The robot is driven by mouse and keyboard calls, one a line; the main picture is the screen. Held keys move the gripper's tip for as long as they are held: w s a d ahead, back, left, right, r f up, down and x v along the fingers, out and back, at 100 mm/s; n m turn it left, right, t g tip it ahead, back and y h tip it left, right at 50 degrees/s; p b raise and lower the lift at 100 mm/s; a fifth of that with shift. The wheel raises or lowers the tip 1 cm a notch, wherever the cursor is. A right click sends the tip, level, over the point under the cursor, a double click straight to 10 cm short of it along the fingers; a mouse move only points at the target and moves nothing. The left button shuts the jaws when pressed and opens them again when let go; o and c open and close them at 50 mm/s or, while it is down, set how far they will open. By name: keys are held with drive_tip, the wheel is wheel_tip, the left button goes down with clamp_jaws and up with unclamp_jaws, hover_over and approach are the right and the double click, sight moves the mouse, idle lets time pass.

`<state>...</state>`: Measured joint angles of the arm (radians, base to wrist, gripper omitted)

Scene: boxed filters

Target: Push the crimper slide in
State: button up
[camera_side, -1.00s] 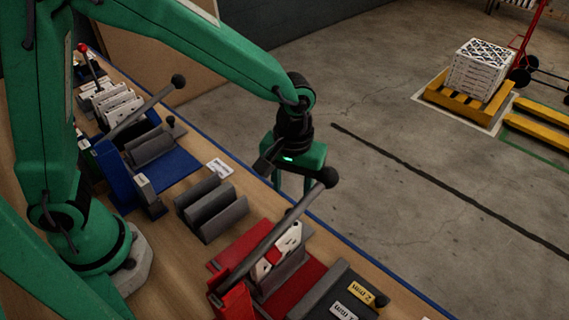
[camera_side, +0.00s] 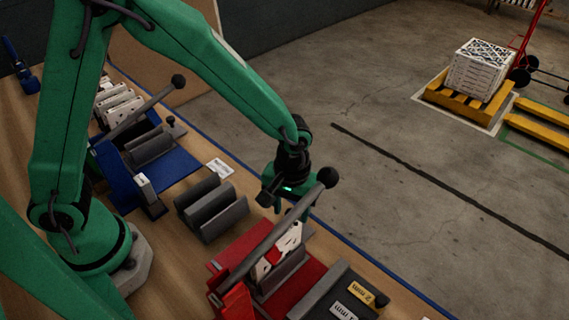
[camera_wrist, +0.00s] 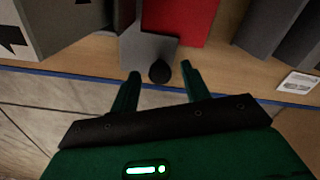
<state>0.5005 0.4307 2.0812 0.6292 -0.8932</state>
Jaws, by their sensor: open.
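The red crimper (camera_side: 235,255) stands near the front of the bench, its long lever (camera_side: 275,240) slanting up to a black ball. In the wrist view, the grey slide plate (camera_wrist: 147,50) sticks out from the red base (camera_wrist: 183,20) towards the bench edge and carries a black knob (camera_wrist: 160,72). My gripper (camera_side: 293,212) is low at the crimper's far side, partly hidden by the lever. In the wrist view, my open gripper (camera_wrist: 161,70) has a finger on each side of the knob, with gaps showing.
A blue crimper (camera_side: 175,168) with its own lever stands further left. Empty grey holders (camera_side: 212,208) and a white card (camera_side: 220,168) lie between the crimpers. A dark tray with labels (camera_side: 340,295) is to the right. The bench's blue edge (camera_side: 370,258) runs close by.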

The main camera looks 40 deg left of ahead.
sight(303, 231)
clamp_jaws()
drive_tip(key=shift+d, duration=1.9)
unclamp_jaws()
drive_tip(key=shift+a, duration=0.15)
